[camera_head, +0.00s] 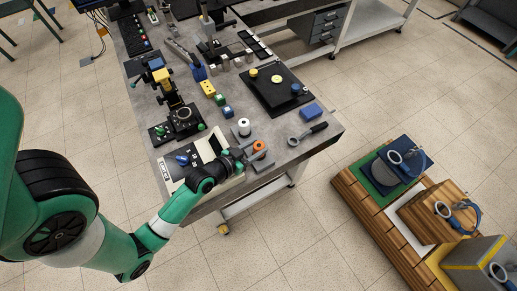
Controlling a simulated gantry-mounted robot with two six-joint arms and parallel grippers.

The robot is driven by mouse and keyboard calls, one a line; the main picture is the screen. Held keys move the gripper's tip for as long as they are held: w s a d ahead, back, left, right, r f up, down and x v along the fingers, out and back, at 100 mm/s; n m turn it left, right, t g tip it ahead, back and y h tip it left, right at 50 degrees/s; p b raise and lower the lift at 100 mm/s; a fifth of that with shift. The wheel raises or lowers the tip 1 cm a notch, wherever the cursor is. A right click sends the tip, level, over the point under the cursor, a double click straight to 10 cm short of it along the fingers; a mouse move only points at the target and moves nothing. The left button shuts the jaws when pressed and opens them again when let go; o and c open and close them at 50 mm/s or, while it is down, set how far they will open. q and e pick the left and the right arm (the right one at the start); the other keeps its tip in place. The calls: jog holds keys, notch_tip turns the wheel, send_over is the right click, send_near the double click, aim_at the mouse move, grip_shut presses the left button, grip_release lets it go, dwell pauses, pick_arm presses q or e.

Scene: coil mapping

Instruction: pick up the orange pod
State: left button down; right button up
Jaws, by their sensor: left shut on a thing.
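The orange pod (259,146) is near the front edge of the grey workbench, at the end of my left gripper. My left arm reaches in from the left, and my left gripper (248,158) is shut on the orange pod. The fingertips are small and partly hidden, so the exact contact is hard to see. I cannot tell whether the pod is clear of its grey stand. My right gripper is not in view.
A white spool (243,127) stands just behind the pod. A ring-ended tool (307,134) and a blue block (311,111) lie to the right. A black board (276,88) lies farther back. A wooden pallet (352,196) with several loads stands on the floor at right.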

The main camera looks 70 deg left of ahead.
aim_at(256, 148)
pick_arm(q)
jog(key=shift+r, duration=0.15)
jog(key=shift+r, duration=0.3)
notch_tip(256, 148, up, 2)
jog(key=shift+r+p, duration=0.25)
jog(key=shift+p, duration=0.6)
jog(key=s+d+r+p, duration=0.7)
jog(key=d+r, duration=0.2)
jog(key=d, duration=0.2)
jog(key=shift+s+d+r, duration=0.3)
jog(key=shift+s+r, duration=0.1)
